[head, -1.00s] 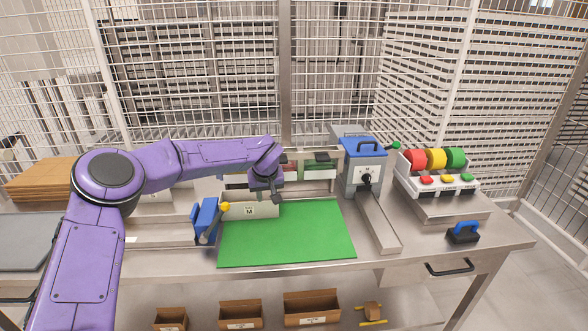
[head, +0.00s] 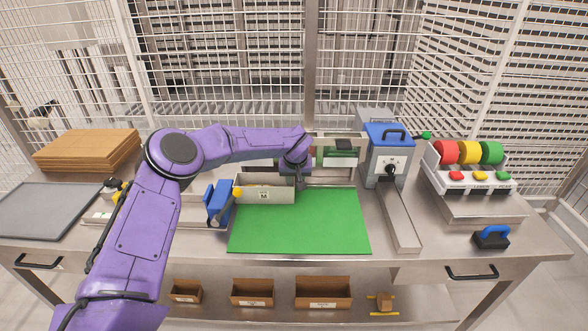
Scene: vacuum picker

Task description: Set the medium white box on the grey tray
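The medium white box (head: 255,196), a pale bin marked M, stands at the back edge of the green mat (head: 300,225). My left gripper (head: 302,183) points down by the right end of the box. It is small and dark here, so I cannot tell whether its fingers are open or touch the box. The grey tray (head: 45,210) lies flat at the left end of the bench and looks empty. My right gripper is out of view.
A blue device with a yellow knob (head: 219,204) stands left of the box. Brown boards (head: 88,149) lie behind the tray. A grey machine with a blue lid (head: 387,155) stands right of the mat. Small brown boxes (head: 323,292) sit on the lower shelf.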

